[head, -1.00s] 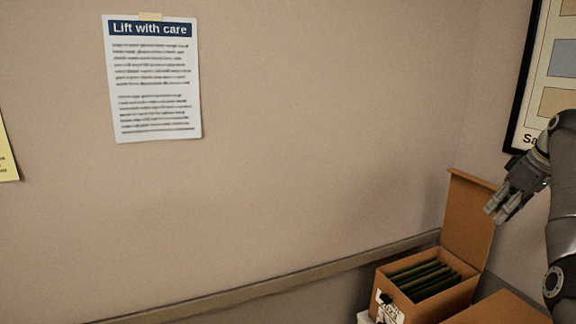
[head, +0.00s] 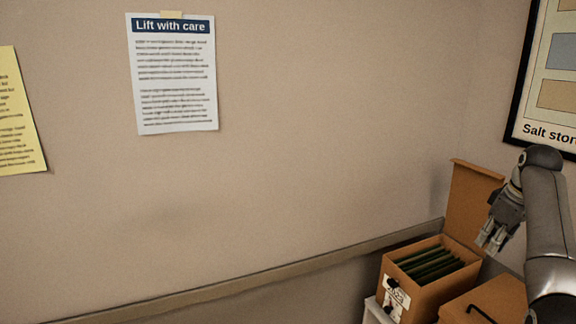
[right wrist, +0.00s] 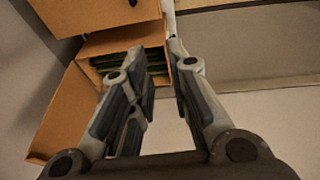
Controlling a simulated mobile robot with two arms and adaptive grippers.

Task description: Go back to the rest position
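My right gripper (head: 492,240) is at the right of the head view, above and beside an open cardboard box, fingers pointing down. In the right wrist view its fingers (right wrist: 160,62) stand apart with nothing between them, and the box shows beyond them. My right arm comes in from the right edge. My left gripper is not in any view.
The open cardboard box (head: 431,298) holds several dark green folders (head: 427,265), and its lid (head: 470,203) stands up. A second brown box with a black handle (head: 495,301) is in front. A rail (head: 250,287) runs along the wall. Posters hang on the wall.

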